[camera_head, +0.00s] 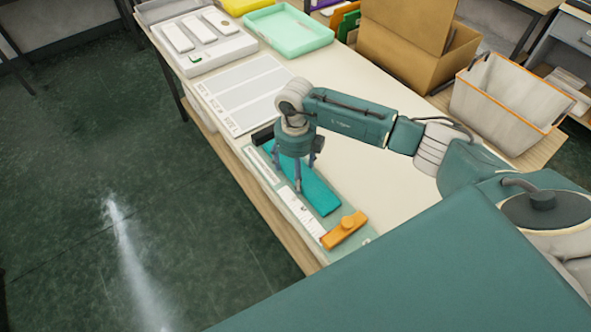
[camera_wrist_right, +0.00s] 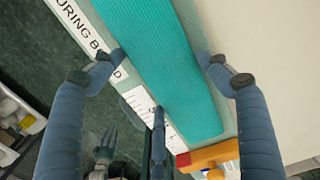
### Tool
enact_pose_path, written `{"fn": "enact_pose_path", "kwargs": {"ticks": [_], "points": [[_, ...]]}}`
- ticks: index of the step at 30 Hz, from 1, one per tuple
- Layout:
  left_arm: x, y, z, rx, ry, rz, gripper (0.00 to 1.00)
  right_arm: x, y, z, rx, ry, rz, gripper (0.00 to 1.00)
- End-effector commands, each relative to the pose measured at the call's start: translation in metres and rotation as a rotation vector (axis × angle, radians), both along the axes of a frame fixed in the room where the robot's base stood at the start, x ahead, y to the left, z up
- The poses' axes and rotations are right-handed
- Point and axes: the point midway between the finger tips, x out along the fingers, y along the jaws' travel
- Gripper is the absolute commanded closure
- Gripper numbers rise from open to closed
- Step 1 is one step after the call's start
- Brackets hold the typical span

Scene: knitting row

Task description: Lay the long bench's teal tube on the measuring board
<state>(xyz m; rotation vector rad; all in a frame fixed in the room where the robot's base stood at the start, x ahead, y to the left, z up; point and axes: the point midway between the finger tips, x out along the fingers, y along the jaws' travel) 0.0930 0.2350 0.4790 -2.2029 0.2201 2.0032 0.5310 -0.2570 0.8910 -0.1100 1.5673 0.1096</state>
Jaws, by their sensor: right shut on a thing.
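The teal tube (camera_head: 321,194) is flat and ribbed and lies lengthwise along the measuring board (camera_head: 303,213), beside its white printed scale. I cannot tell whether it rests fully on the board. My right gripper (camera_head: 300,186) points down over the tube and hides part of it. In the right wrist view the fingers of my right gripper (camera_wrist_right: 167,62) are at both sides of the teal tube (camera_wrist_right: 165,85), shut on it. The measuring board's lettering (camera_wrist_right: 85,25) runs along the tube's left side.
An orange block (camera_head: 344,230) stands at the board's near end. Behind are a white printed sheet (camera_head: 243,93), a grey tray (camera_head: 200,42) with white pieces, a mint tray (camera_head: 288,31), a cardboard box (camera_head: 400,48) and a grey bin (camera_head: 500,100). The bench right of the board is clear.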

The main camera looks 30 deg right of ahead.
Motion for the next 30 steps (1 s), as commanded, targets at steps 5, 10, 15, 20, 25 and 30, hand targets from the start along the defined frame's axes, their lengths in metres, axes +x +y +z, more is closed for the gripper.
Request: {"fn": "enact_pose_path", "kwargs": {"ticks": [5,10,15,20,25,30], "points": [[0.000,0.000,-0.001,0.000,-0.001,0.000,0.60,0.000,0.000,-0.001,0.000,0.000,0.000,0.06],[0.000,0.000,-0.001,0.000,0.000,0.000,0.60,0.000,0.000,-0.001,0.000,0.000,0.000,0.06],[0.000,0.000,0.003,0.000,0.000,0.000,0.60,0.000,0.000,0.003,0.000,0.000,0.000,0.06],[-0.001,0.000,-0.006,0.000,0.001,0.000,0.60,0.002,0.000,0.022,0.001,-0.005,0.000,0.06],[-0.001,0.000,-0.017,0.000,0.002,0.000,0.60,0.002,0.000,0.059,0.000,-0.006,0.001,0.06],[-0.002,0.000,-0.026,0.000,0.003,0.000,0.60,0.001,0.000,0.093,0.000,-0.005,0.000,0.06]]}}
